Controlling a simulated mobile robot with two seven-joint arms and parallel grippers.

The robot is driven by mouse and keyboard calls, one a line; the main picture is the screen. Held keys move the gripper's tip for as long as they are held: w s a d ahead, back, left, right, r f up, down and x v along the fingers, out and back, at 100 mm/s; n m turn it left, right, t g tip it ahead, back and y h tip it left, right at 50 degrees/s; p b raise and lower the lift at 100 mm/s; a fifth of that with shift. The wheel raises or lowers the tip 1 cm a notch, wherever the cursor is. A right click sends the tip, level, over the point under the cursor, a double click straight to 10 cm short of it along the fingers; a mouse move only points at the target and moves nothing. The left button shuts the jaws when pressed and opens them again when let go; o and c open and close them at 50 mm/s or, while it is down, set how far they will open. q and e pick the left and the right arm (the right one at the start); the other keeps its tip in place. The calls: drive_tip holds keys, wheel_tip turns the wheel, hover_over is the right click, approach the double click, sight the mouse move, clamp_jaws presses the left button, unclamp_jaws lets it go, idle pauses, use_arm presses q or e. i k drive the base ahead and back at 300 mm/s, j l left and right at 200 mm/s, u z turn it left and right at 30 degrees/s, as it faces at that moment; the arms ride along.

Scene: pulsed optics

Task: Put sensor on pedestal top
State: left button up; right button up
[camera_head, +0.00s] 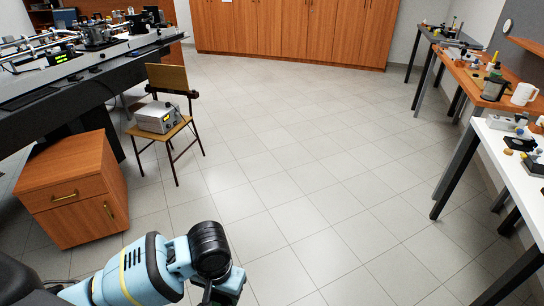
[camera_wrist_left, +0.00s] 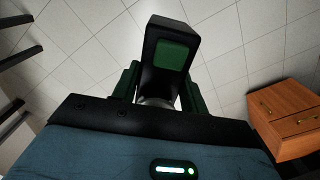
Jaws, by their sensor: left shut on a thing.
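In the left wrist view, my left gripper (camera_wrist_left: 157,88) is shut on a black block with a green square face, which I take to be the sensor (camera_wrist_left: 172,54). The sensor sticks out beyond the fingers, with open floor behind it. In the head view, my left arm comes in at the bottom left and ends low in the picture; the fingers and sensor cannot be made out there. I cannot pick out a pedestal in either view. My right gripper is not in view.
A long dark optical table (camera_head: 62,76) with instruments runs along the left. A wooden cabinet (camera_head: 72,190) and a chair (camera_head: 160,128) bearing a metal box (camera_head: 158,117) stand beside it. Cluttered benches, one white (camera_head: 508,165), line the right. The middle floor (camera_head: 300,150) is clear.

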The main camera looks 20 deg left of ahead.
sight(61, 165)
drive_tip(key=i+j+u, duration=0.15)
drive_tip(key=u, duration=0.25)
drive_tip(key=i+j+u, duration=0.2)
drive_tip(key=j+u, duration=0.2)
drive_tip(key=i+j+u, duration=0.1)
drive_tip(key=i+u, duration=0.15)
drive_tip(key=u, duration=0.2)
drive_tip(key=i+u, duration=0.25)
drive_tip(key=u, duration=0.15)
drive_tip(key=i+j+u, duration=0.1)
drive_tip(key=i+u, duration=0.5)
drive_tip(key=i, duration=0.2)
drive_tip(key=i+j, duration=0.1)
drive_tip(key=i, duration=0.9)
drive_tip(key=i+l+z, duration=0.1)
drive_tip(key=i+z, duration=0.35)
drive_tip(key=i, duration=0.15)
drive_tip(key=i+j+z, duration=0.15)
drive_tip(key=i+z, duration=0.35)
drive_tip(key=i, duration=0.05)
